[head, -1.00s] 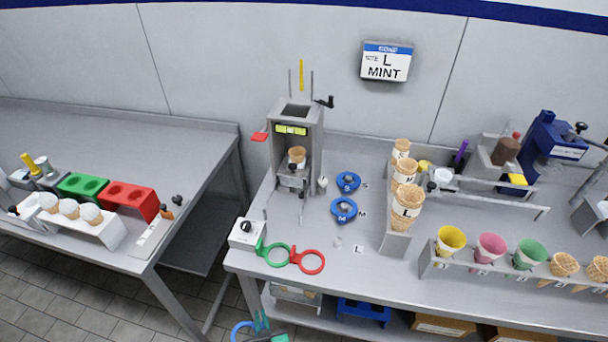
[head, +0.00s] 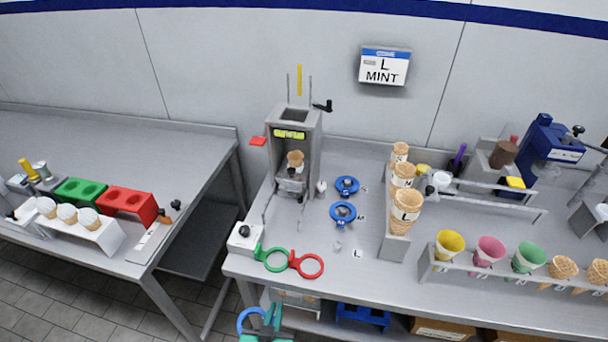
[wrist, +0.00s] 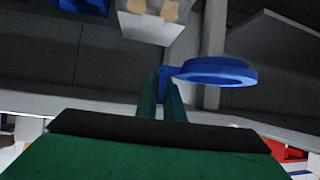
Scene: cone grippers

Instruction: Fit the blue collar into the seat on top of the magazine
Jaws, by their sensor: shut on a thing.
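A blue collar (head: 247,318), a ring with a tab, is at the bottom edge of the head view, in front of the bench and below its top. My gripper (head: 272,312) is shut on its tab. In the wrist view the collar (wrist: 217,72) stands out to the right of the green fingertips (wrist: 168,85). A grey tower (head: 296,117) with a square opening on top, which looks like the magazine, stands at the bench's back left. A cone sits inside it. The collar is well apart from the tower. Any seat detail is too small to tell.
Blue rings (head: 347,186) marked S and M lie right of the tower. Green (head: 273,258) and red (head: 308,264) rings lie at the bench's front left, beside a white box (head: 244,237). Stacked cones (head: 404,205) stand to the right. A gap separates the left bench (head: 120,150).

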